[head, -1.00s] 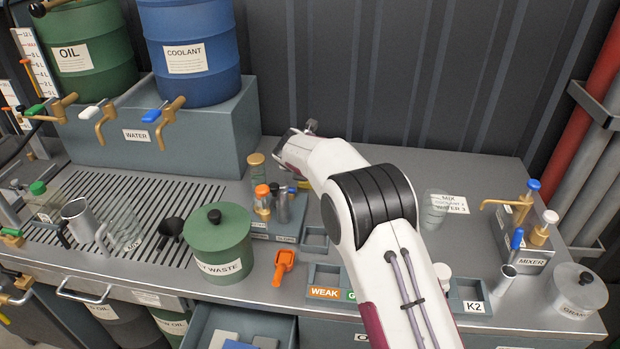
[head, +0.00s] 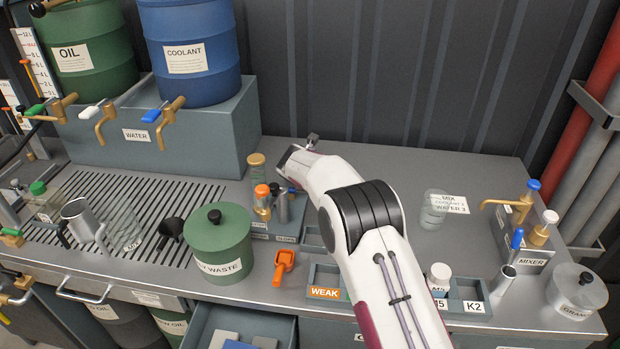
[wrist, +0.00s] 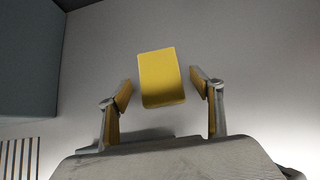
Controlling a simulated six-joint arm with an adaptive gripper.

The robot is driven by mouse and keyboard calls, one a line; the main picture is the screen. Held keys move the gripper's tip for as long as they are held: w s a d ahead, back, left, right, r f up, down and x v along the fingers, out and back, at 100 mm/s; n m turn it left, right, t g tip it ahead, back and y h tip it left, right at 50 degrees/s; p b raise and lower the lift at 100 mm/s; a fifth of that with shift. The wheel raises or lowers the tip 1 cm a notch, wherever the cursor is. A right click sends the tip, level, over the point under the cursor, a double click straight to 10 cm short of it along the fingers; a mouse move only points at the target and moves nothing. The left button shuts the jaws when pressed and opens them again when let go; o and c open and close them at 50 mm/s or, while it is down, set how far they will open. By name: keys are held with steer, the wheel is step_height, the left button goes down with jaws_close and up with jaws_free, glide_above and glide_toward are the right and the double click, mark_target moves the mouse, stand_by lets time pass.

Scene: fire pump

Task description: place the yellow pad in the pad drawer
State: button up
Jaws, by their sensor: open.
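The yellow pad (wrist: 161,77) shows in the wrist view as a small rounded block on the grey bench surface. My gripper (wrist: 161,88) is open, with one yellow-lined finger on each side of the pad and a visible gap to both. In the head view the pad and fingertips are hidden behind my arm, whose wrist end is near the back of the bench. An open drawer (head: 289,330) sits below the bench front at the bottom of the head view. Grey and blue flat pieces lie in it. No label on it is readable.
Bottles (head: 263,200) stand left of my wrist. A labelled tray (head: 470,305) and white jar (head: 438,277) are to the right. Bench behind my arm is clear.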

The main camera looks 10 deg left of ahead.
steer(key=shift+c, duration=0.3)
steer(key=c, duration=1)
steer(key=shift+r, duration=0.15)
steer(key=shift+r, duration=4.85)
steer(key=shift+d, duration=0.1)
